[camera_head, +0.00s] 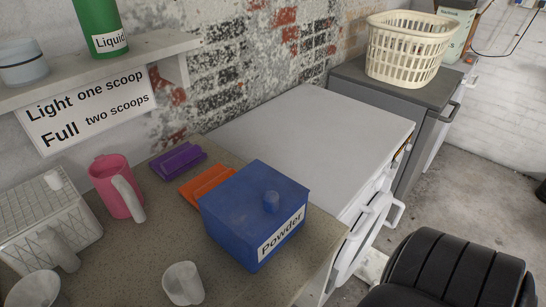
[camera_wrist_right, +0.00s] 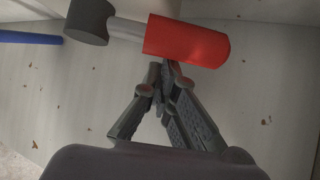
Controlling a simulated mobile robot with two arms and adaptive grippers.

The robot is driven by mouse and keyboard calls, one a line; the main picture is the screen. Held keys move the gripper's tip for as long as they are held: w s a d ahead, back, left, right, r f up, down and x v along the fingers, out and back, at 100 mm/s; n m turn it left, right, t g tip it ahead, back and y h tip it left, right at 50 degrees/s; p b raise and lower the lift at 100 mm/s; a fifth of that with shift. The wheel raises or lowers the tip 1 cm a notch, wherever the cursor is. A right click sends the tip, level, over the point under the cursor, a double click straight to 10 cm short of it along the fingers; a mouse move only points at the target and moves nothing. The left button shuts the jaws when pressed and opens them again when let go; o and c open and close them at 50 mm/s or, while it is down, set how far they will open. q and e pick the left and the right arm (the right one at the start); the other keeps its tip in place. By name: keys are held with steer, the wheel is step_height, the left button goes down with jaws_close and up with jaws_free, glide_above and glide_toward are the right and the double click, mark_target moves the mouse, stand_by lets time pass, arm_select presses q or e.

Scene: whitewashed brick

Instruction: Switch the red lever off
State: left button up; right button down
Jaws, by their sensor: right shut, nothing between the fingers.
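The red lever (camera_wrist_right: 187,41) shows in the right wrist view at the top centre. It has a red cylindrical grip on a grey metal rod, which runs left to a dark round hub (camera_wrist_right: 88,20). My right gripper (camera_wrist_right: 163,72) is shut and empty, with its fingertips just below the red grip. I cannot tell whether the fingertips touch it. The lever and my right gripper do not show in the head view. My left gripper is in neither view.
A blue bar (camera_wrist_right: 30,38) lies at the left in the wrist view. In the head view, a counter (camera_head: 130,265) holds a blue Powder box (camera_head: 235,208), a pink jug (camera_head: 110,185) and cups. A white appliance (camera_head: 310,135) stands beside it, with a laundry basket (camera_head: 410,48) behind.

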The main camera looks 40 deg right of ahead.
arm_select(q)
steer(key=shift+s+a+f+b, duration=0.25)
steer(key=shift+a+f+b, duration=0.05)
arm_select(e)
steer(key=shift+a+h, duration=0.2)
steer(key=shift+h, duration=0.1)
